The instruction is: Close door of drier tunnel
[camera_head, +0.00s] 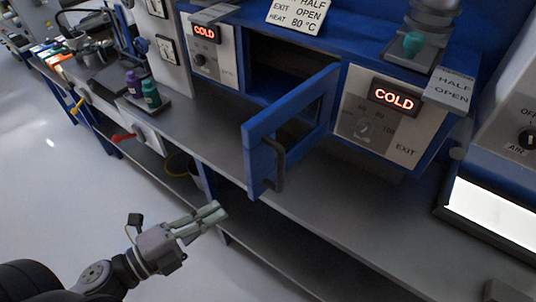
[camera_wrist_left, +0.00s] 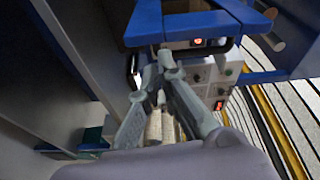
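The blue door (camera_head: 292,128) of the drier tunnel stands open, swung out toward me over the grey counter, in the head view. It is a frame with a dark curved handle (camera_head: 272,165) on its outer side. The dark tunnel opening (camera_head: 285,70) shows behind it, between two panels reading COLD. My left gripper (camera_head: 214,213) is in front of the counter edge, below and left of the door, apart from it. In the left wrist view its fingers (camera_wrist_left: 158,62) lie close together at the tips, and blue framework (camera_wrist_left: 190,22) shows beyond them. My right gripper is not in view.
The grey counter (camera_head: 350,215) runs along the blue machine, with a lower shelf (camera_head: 290,262) under it. Purple and green bottles (camera_head: 143,90) stand on a small tray at the left. A lit white panel (camera_head: 492,212) is at the right. The floor (camera_head: 60,200) at left is clear.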

